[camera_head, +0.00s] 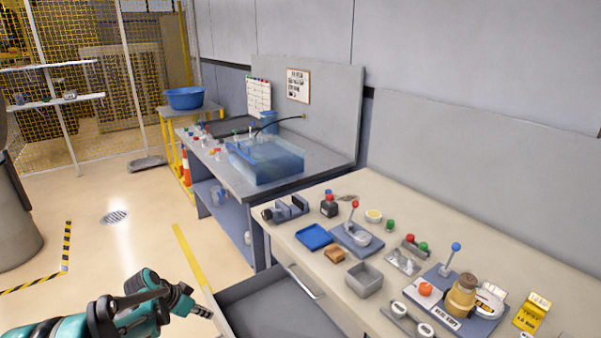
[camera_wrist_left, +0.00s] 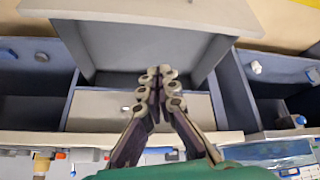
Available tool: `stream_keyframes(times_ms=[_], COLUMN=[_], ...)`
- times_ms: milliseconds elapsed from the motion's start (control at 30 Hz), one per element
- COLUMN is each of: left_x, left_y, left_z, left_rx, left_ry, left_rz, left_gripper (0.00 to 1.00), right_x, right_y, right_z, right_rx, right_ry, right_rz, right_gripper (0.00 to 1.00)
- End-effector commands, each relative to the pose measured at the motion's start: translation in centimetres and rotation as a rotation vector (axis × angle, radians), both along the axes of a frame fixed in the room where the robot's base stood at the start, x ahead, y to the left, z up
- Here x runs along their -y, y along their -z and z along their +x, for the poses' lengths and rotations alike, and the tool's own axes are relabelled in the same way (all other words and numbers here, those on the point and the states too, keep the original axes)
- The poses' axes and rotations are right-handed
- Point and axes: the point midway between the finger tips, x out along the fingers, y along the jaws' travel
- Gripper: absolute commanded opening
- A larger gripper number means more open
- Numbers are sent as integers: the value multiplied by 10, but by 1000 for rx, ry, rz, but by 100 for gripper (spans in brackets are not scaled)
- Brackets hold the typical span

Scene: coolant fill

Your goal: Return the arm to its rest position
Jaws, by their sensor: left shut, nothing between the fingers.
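My left arm comes in at the lower left of the head view, teal and dark. Its gripper (camera_head: 203,312) is held over the floor, left of the open grey drawer (camera_head: 285,312), and is not touching the bench. In the left wrist view the two dark fingers of the gripper (camera_wrist_left: 158,82) come together at their tips, with nothing between them. My right gripper is in neither view.
The beige bench (camera_head: 300,240) carries a blue tray (camera_head: 314,236), a grey box (camera_head: 364,279) and lever panels. Behind it, a grey table holds a clear bluish tank (camera_head: 266,160). A blue basin (camera_head: 186,98) stands farther back. The floor at left is mostly clear.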

Motion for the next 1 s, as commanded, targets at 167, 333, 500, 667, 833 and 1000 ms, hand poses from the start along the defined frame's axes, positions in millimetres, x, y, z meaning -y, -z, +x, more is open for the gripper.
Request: stream_keyframes(times_ms=[167, 333, 500, 667, 833, 1000], left_x=[39, 67, 88, 99, 104, 105], left_y=[-59, -96, -116, -120, -115, -111], left_z=[-47, -99, -155, -204, -237, -249], left_rx=[-31, -29, -4, 39, 81, 100], left_ry=[-139, -275, -402, -509, -586, -620], left_rz=[41, 70, 84, 80, 64, 53], left_gripper=[0, 0, 0, 0, 0, 0], right_x=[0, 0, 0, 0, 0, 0], right_y=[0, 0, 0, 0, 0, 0], right_z=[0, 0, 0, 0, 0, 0], right_rx=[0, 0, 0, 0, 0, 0], right_ry=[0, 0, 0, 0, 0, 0], right_rz=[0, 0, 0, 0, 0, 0], right_gripper=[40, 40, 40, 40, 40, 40])
